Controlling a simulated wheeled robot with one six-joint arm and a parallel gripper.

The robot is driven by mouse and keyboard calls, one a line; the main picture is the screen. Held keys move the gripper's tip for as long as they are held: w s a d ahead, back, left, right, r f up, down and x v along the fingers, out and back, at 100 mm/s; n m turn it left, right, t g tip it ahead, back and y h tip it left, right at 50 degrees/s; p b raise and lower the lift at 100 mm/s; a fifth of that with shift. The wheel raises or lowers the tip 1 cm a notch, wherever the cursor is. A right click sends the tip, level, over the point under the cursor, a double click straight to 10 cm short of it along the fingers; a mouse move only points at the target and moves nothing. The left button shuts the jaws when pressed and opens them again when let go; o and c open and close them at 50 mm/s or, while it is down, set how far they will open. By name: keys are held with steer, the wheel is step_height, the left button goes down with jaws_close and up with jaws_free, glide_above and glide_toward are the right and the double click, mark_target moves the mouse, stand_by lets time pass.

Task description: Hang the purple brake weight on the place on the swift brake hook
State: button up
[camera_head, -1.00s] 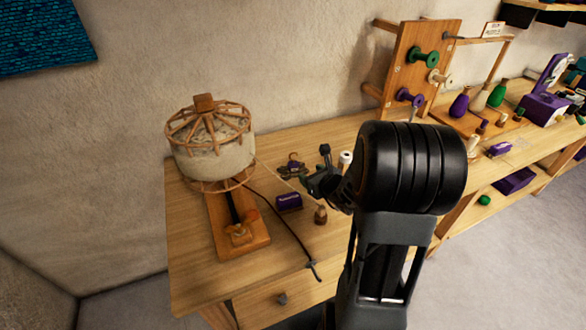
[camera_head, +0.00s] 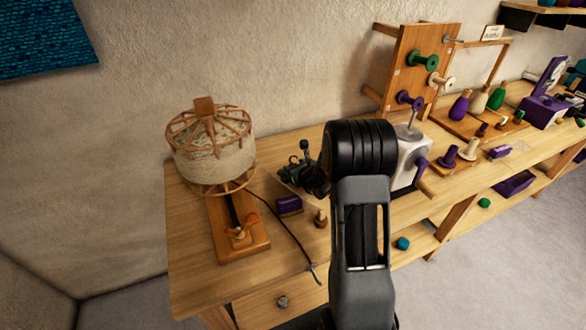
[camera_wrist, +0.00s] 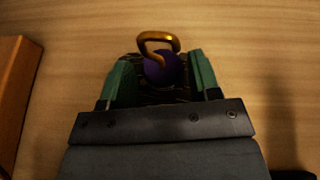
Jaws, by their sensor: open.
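The purple brake weight (camera_wrist: 158,68), a round body with a brass loop (camera_wrist: 158,40), lies between the green fingers of my gripper (camera_wrist: 163,76) in the wrist view. The fingers are open, with the weight low between them. In the head view my gripper (camera_head: 303,166) is over a small dark tray; the weight cannot be made out there. The swift (camera_head: 211,150) with cream yarn stands at the left on its wooden base (camera_head: 238,243). A dark cord runs from it to a small grey hook (camera_head: 315,274) at the table's front edge.
A purple block (camera_head: 289,204) and a small brown bottle-shaped piece (camera_head: 320,218) stand between my gripper and the front edge. A grey winder with a crank (camera_head: 410,160) is right of my arm. Bare table (camera_head: 190,280) shows at the front left.

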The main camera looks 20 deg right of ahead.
steer(key=shift+w+f, duration=0.25)
steer(key=shift+w, duration=0.3)
steer(key=shift+c, duration=0.2)
steer(key=c, duration=0.8)
